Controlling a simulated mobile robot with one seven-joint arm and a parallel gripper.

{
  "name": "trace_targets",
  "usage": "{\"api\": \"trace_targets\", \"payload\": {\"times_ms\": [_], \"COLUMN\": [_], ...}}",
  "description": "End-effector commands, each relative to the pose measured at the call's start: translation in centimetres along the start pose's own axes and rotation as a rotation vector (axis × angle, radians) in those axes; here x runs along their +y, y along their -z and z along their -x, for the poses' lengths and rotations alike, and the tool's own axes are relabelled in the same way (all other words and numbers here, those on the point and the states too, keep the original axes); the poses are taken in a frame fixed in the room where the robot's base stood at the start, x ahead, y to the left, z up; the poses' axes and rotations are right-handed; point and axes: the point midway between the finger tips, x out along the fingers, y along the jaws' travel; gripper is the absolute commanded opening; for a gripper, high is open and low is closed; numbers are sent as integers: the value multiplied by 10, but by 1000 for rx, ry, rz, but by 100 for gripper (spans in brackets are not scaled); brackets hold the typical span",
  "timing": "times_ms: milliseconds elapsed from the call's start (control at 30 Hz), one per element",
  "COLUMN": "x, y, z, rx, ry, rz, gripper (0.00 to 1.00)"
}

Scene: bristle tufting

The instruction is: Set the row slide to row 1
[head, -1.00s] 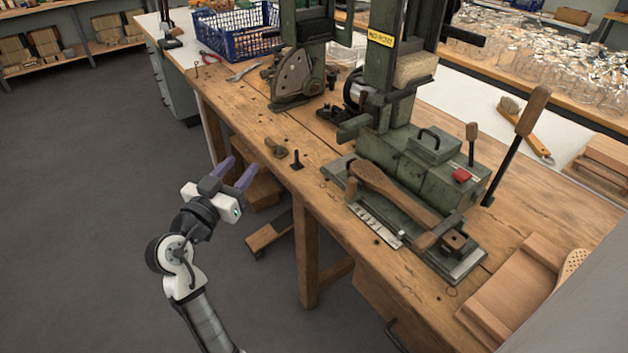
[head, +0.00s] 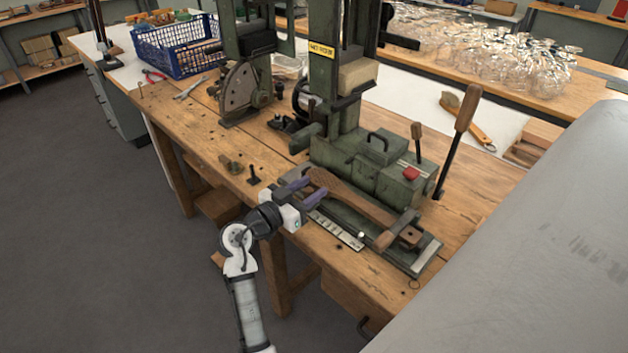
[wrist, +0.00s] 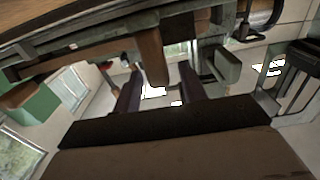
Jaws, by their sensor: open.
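The green tufting machine (head: 350,160) stands on the wooden bench. Its base carries a pale scale strip (head: 338,230) with dark marks along the front edge; I cannot read the marks. A wooden brush body (head: 350,197) lies over the slide area, its narrow end near a small wooden block (head: 408,236) at the right. I cannot tell which row the slide is at. My gripper (head: 314,188) is open at the left end of the brush body, purple fingers pointing toward it. In the wrist view a wooden end (wrist: 152,58) shows beyond and between the fingertips; contact is unclear.
Two upright levers with wooden handles (head: 467,108) and a red button (head: 411,173) are at the machine's right. A small black peg (head: 253,176) stands on the bench left of my gripper. A blue crate (head: 178,47) is farther back. A large grey surface covers the lower right.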

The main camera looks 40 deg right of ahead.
Motion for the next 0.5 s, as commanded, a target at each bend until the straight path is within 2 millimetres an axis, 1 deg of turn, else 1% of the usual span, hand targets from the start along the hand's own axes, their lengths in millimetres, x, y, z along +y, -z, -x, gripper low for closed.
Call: {"api": "trace_targets", "payload": {"times_ms": [33,100,200,500], "x": [0,0,0,0], "y": [2,1,0,0], "z": [-7,-13,-18,-20], "rx": [0,0,0,1], "ry": [-1,-1,0,2], "rz": [0,0,0,0], "gripper": [42,42,42,42]}}
